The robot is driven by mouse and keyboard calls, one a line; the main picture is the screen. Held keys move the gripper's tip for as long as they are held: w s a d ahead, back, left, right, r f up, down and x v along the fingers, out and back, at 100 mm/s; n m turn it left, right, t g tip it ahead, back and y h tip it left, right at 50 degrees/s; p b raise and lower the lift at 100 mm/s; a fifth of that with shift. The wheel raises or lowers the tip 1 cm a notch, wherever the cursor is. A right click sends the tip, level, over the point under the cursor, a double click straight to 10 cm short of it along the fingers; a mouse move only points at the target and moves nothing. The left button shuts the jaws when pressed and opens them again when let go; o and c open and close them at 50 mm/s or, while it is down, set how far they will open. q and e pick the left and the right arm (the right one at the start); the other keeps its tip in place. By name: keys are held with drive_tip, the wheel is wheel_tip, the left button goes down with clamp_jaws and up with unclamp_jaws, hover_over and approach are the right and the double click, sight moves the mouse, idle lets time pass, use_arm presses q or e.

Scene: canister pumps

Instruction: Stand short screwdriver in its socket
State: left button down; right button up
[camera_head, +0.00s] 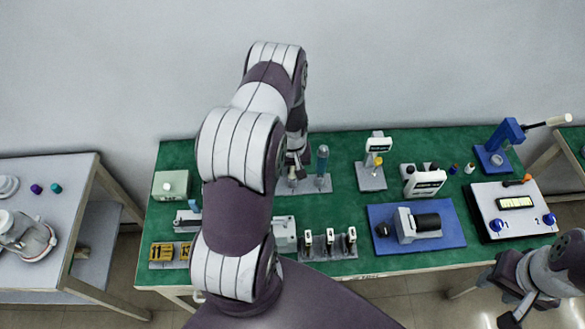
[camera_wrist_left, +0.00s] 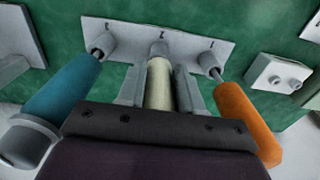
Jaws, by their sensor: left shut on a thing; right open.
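My left gripper (camera_wrist_left: 160,92) is shut on the short screwdriver (camera_wrist_left: 159,85), whose cream handle shows between the fingers in the left wrist view. The handle is in line with the middle socket (camera_wrist_left: 158,48) of a grey socket plate (camera_wrist_left: 185,33). I cannot tell how far its tip is in the socket. A teal screwdriver (camera_wrist_left: 68,85) stands in the left socket and an orange one (camera_wrist_left: 245,120) in the right socket. In the head view the plate (camera_head: 318,186) is partly hidden by my left arm. My right gripper (camera_head: 502,297) is open and empty at the lower right.
The green table (camera_head: 345,210) holds a white-headed stand (camera_head: 372,165), a blue mat (camera_head: 450,240) with a pump, a small rack (camera_head: 328,248), and a white panel (camera_head: 515,225) with blue knobs. A grey side table (camera_head: 75,180) stands at the left.

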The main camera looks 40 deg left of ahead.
use_arm(q)
drive_tip(key=c, duration=0.7)
unclamp_jaws()
drive_tip(key=shift+o, duration=0.2)
wheel_tip(320, 180, up, 12)
drive_tip(key=b, duration=0.2)
drive_tip(key=shift+s+d+f+b, duration=0.1)
drive_tip(key=shift+f+b, duration=0.15)
drive_tip(key=shift+b, duration=0.15)
drive_tip(key=shift+r, duration=0.6)
